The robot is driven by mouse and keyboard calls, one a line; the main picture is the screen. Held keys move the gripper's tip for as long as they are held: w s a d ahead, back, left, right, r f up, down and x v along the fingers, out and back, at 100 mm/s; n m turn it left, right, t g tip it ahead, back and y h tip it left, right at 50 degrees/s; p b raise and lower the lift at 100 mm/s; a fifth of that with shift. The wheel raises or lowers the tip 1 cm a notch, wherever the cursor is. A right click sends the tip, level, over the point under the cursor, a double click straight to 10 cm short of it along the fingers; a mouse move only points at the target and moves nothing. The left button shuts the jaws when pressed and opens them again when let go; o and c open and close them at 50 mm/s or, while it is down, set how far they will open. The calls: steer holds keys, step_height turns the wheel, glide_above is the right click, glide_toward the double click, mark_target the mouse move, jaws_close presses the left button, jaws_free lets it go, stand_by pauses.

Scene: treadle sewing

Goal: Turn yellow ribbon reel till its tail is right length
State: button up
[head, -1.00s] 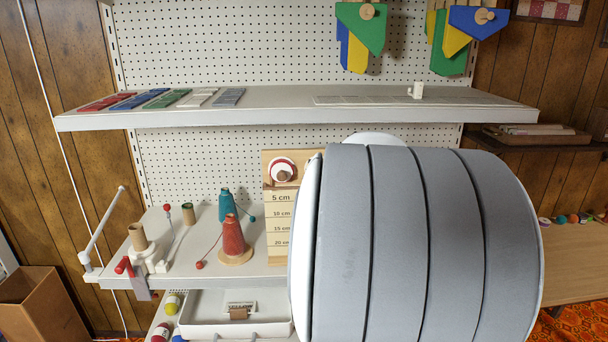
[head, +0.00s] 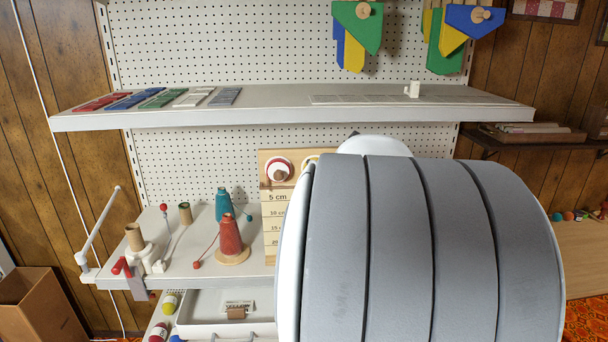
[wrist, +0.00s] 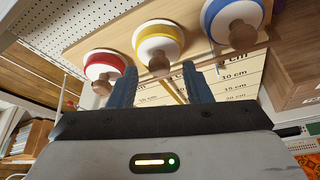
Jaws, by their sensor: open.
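The yellow ribbon reel (wrist: 160,42) is the middle of three reels on a wooden board, with a round wooden knob (wrist: 158,64) at its front. My gripper (wrist: 159,67) is open, its two blue fingers apart with the knob between them in the wrist view. I cannot tell whether either finger touches it. The yellow tail (wrist: 174,90) hangs between the fingers; its lower end is hidden by the gripper body. A length scale (wrist: 229,84) with cm marks is on the board below. In the head view my arm hides the gripper and nearly all of the yellow reel.
The red reel (wrist: 104,64) is to the left and the blue reel (wrist: 232,18) to the right, both close to my fingers. A shelf (head: 290,118) runs above the board. Red (head: 230,236) and teal (head: 224,204) thread cones stand on the lower shelf to the left.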

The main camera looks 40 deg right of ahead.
steer(key=p+v, duration=0.1)
steer(key=v, duration=0.5)
steer(key=shift+s, duration=0.15)
steer(key=a+f+n+g+y, duration=0.1)
steer(key=a+f+n+y, duration=0.25)
steer(key=a+n, duration=0.7)
steer(key=a+f+n+g+y, duration=0.2)
steer(key=a+n+y, duration=0.2)
steer(key=a+n, duration=0.65)
steer(key=s+a+f+n+g+h, duration=0.1)
steer(key=s+a+f+n+g, duration=0.2)
steer(key=n, duration=0.9)
steer(key=s+a+f+n+g+h, duration=0.1)
steer(key=s+a+f+n+g, duration=0.2)
steer(key=s+n, duration=0.7)
steer(key=shift+a+f+n, duration=0.45)
steer(key=shift+f+n, duration=0.4)
steer(key=shift+n, duration=0.35)
